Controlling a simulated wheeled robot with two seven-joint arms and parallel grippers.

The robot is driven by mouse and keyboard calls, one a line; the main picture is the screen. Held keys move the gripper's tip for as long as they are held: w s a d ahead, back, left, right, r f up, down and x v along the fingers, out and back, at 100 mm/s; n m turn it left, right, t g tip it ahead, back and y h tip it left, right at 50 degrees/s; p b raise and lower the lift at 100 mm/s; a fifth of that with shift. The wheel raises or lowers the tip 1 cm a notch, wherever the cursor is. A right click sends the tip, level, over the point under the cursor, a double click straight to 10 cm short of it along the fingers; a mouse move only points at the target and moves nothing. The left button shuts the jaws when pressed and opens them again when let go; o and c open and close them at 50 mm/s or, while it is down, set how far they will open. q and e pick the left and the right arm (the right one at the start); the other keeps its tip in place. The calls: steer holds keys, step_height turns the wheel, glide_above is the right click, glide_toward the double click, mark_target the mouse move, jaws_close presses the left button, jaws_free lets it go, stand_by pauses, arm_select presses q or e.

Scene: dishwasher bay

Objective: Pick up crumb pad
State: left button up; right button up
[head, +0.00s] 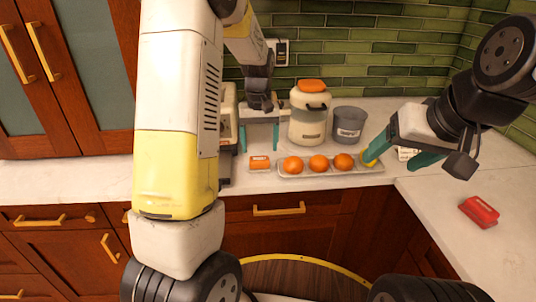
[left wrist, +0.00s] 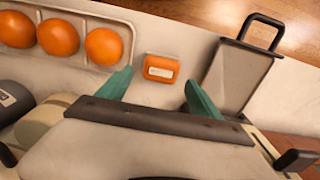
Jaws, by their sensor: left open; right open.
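A small orange block with a pale label, which looks like the crumb pad (head: 260,162), lies on the pale counter left of the fruit tray. My left gripper (head: 260,148) is open behind it, teal fingers pointing down. In the left wrist view the pad (left wrist: 160,68) lies just ahead of the open left fingertips (left wrist: 158,80), level with the gap between them and apart from both. My right gripper (head: 398,162) is open at the right end of the tray, beside a yellow-green fruit; whether it touches that fruit I cannot tell.
A white tray (head: 330,172) holds several orange fruits. A cream jar (head: 308,122) and grey canister (head: 349,125) stand behind it. A metal-topped appliance (left wrist: 235,75) is close right of the pad in the left wrist view. A red object (head: 479,211) lies on the right counter.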

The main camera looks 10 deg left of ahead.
mark_target(259, 158)
arm_select(q)
step_height(259, 158, down, 6)
steer(key=shift+a+f, duration=0.15)
steer(key=shift+f, duration=0.1)
steer(key=shift+c, duration=0.2)
steer(key=c, duration=1.2)
steer(key=shift+w+r, duration=0.1)
steer(key=shift+r, duration=0.35)
steer(key=r, duration=0.3)
steer(key=shift+s, duration=0.2)
steer(key=s+d+r, duration=0.1)
steer(key=s+d, duration=0.3)
steer(key=s, duration=1.1)
steer(key=shift+d, duration=0.2)
steer(key=shift+r, duration=0.1)
